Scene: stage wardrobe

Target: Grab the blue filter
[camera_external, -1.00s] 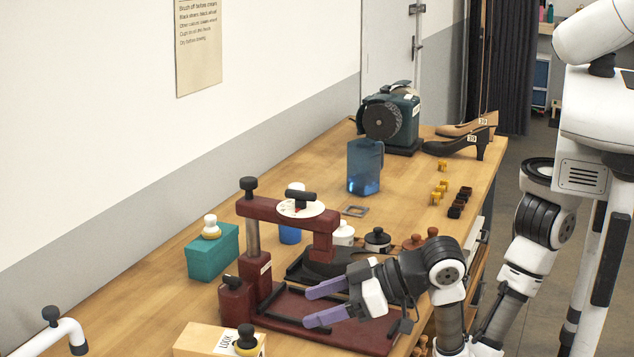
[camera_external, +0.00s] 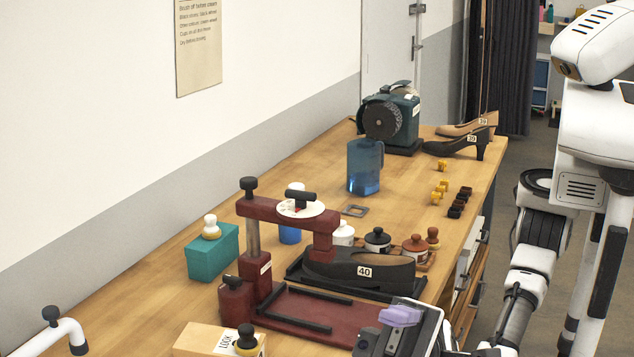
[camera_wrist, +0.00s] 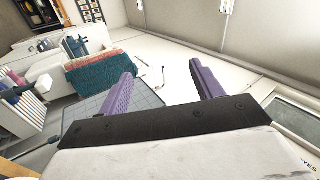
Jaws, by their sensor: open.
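A translucent blue jug (camera_external: 365,168), the likely blue filter, stands upright at the back of the wooden workbench, in front of the grinder. A blue container with a white top (camera_external: 290,234) stands partly hidden behind the dark red press. My gripper (camera_external: 400,315) is low at the bench's front edge, well apart from both. In the wrist view my gripper (camera_wrist: 161,70) shows two purple fingers spread wide with nothing between them. Neither blue thing shows in the wrist view.
The dark red press (camera_external: 280,210) with a black shoe marked 40 (camera_external: 365,270) stands between my gripper and the jug. A teal box (camera_external: 212,255) is at left. A green grinder (camera_external: 402,105) and two heeled shoes (camera_external: 455,143) are behind. Small jars (camera_external: 377,240) stand mid-bench.

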